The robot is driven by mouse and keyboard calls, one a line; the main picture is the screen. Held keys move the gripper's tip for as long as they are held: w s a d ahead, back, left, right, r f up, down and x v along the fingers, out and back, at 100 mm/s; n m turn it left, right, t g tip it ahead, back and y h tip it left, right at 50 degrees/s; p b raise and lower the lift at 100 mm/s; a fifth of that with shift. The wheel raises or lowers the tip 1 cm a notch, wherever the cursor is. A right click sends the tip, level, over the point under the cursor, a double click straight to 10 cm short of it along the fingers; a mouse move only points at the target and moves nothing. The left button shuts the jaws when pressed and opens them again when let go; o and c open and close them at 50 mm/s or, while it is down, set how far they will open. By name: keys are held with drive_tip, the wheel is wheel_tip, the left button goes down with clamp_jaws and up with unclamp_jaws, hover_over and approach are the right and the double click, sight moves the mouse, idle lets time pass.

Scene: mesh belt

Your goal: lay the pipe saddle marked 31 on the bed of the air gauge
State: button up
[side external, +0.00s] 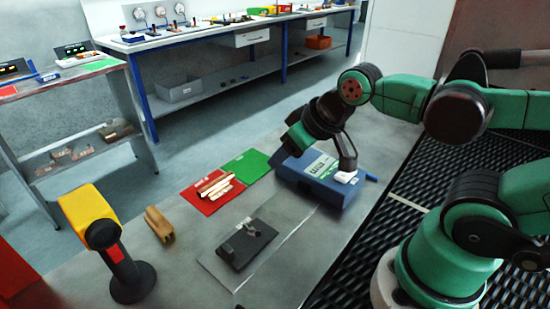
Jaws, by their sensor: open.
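A blue instrument box with a pale labelled panel (318,168) stands at the middle right of the bench and looks like the air gauge. A small white block (345,177) sits at its right end; I cannot tell whether this is its bed. My gripper (319,156) is open above the box, one finger close over the white block. Nothing shows between the fingers. Several pale, long pieces (215,186) lie on a red mat (205,205). A tan, grooved block (159,224) stands alone to their left. No number 31 is readable on any piece.
A green mat (246,167) adjoins the red one and is bare. A dark plate with small fixtures (248,243) lies in front. A yellow and black device (95,225) stands at the left. Black mesh (345,278) runs along the right. Benches with instruments stand behind.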

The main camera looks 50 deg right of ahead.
drive_tip(key=shift+o, duration=0.6)
drive_tip(key=n+g+y, duration=0.2)
drive_tip(key=n+g, duration=0.5)
drive_tip(key=n, duration=1)
hover_over(216, 181)
drive_tip(key=d, duration=0.1)
wheel_tip(216, 181, down, 7)
drive_tip(key=shift+s+r, duration=0.15)
drive_tip(key=shift+r, duration=0.05)
drive_tip(key=shift+f+n, duration=0.3)
drive_tip(key=shift+a+f, duration=0.25)
drive_tip(key=shift+f, duration=1.2)
drive_tip(key=shift+a+f, duration=0.2)
drive_tip(key=shift+f, duration=1.2)
drive_tip(key=shift+f, duration=0.25)
